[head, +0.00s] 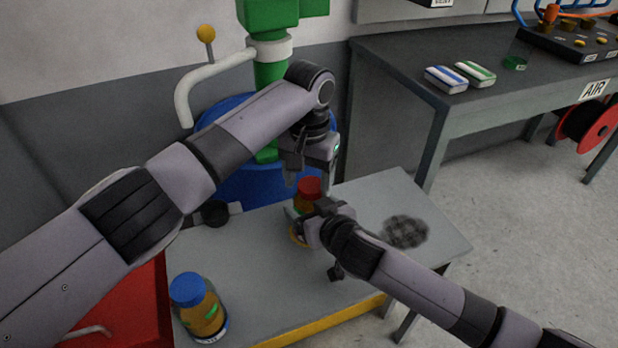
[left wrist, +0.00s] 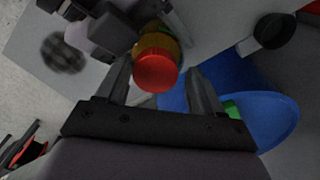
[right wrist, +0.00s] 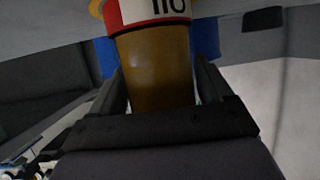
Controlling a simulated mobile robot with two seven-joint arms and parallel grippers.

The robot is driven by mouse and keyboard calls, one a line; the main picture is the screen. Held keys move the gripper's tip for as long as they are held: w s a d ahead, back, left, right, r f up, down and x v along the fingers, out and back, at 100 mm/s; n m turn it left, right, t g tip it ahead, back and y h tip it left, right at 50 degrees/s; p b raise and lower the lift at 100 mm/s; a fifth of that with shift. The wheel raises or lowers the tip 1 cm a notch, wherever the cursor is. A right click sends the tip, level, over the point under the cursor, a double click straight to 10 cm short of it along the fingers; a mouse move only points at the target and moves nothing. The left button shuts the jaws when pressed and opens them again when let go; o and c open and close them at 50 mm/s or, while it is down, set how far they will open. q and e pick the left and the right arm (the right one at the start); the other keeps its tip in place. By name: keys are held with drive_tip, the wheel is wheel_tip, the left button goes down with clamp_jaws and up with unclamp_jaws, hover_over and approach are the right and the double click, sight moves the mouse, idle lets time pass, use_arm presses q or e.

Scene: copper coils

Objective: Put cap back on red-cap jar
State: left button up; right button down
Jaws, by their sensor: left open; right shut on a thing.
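The red-cap jar (head: 303,203) stands on the grey table with an amber body. Its red cap (head: 310,186) sits on top; I cannot tell whether it is seated fully. My left gripper (head: 309,178) is open just above the cap, pointing down. In the left wrist view the cap (left wrist: 156,73) lies between the spread fingers, apart from both. My right gripper (head: 306,226) is shut on the jar body from the front, hiding its lower part. In the right wrist view the amber body (right wrist: 155,70) fills the gap between the fingers, with a red and white label at the top.
A blue-capped jar (head: 200,312) stands at the table's near left, beside a red box (head: 130,310). A dark checked patch (head: 405,231) lies on the right of the table (head: 440,245). A blue drum (head: 250,190) stands close behind. A workbench (head: 470,110) is at the back right.

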use_arm(q)
drive_tip(key=shift+s+d, duration=0.25)
drive_tip(key=shift+d, duration=0.15)
drive_tip(key=shift+r, duration=0.5)
wheel_tip(320, 180, up, 4)
drive_tip(key=shift+a+f, duration=0.1)
drive_tip(key=shift+f, duration=0.05)
drive_tip(key=shift+w+a, duration=0.1)
drive_tip(key=shift+c, duration=0.2)
drive_tip(key=n, duration=0.1)
drive_tip(key=r+n, duration=0.1)
drive_tip(key=n, duration=0.1)
drive_tip(key=shift+r, duration=0.1)
wheel_tip(320, 180, up, 2)
drive_tip(key=n, duration=0.6)
